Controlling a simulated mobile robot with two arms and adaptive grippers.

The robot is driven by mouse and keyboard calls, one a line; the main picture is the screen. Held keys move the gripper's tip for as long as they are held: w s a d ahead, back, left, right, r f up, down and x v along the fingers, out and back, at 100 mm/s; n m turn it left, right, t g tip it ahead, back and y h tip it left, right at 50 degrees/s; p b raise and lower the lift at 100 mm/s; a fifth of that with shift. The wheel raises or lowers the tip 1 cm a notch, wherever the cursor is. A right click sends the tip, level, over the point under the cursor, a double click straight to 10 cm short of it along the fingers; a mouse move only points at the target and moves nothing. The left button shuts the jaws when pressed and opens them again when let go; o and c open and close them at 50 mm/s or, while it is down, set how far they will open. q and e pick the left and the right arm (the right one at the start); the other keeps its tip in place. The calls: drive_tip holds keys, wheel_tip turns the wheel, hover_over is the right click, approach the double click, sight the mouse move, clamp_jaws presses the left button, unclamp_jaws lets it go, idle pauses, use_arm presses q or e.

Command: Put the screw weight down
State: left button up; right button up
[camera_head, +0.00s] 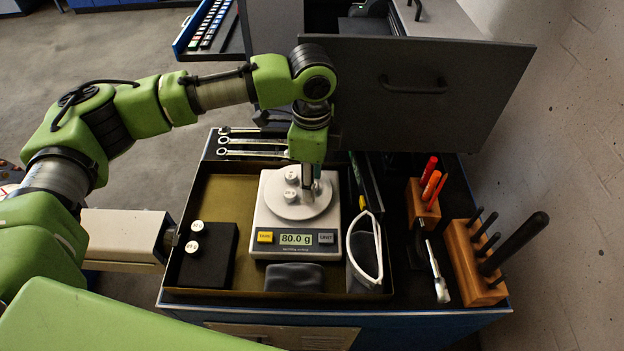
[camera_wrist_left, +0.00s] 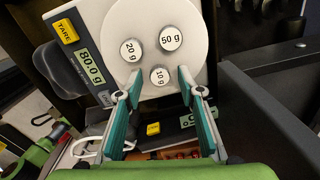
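The scale (camera_head: 262,216) reads 80.0 g. In the left wrist view, three round white-topped weights stand on its pan (camera_wrist_left: 186,14): a 20 g weight (camera_wrist_left: 131,51), a 50 g weight (camera_wrist_left: 170,38) and a 10 g weight (camera_wrist_left: 160,76). My left gripper (camera_wrist_left: 160,92) is open over the pan edge. Its fingertips are apart on either side of the 10 g weight, with gaps visible. In the head view, my left gripper (camera_head: 309,193) points down onto the pan (camera_head: 300,211) beside two visible weights (camera_head: 291,185); the third is hidden. My right gripper is not in view.
The scale stands in a shallow tray (camera_head: 222,190). A black block (camera_head: 208,268) with two more weights is at its left. A dark pouch (camera_head: 294,278) and a white loop (camera_head: 367,247) lie near. Wrenches (camera_head: 252,141) are behind; tool holders (camera_head: 468,264) stand right.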

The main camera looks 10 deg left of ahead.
use_arm(q)
wheel_tip(320, 180, up, 12)
drive_tip(key=b, duration=0.2)
drive_tip(key=shift+b, duration=0.4)
drive_tip(key=shift+s+f, duration=0.15)
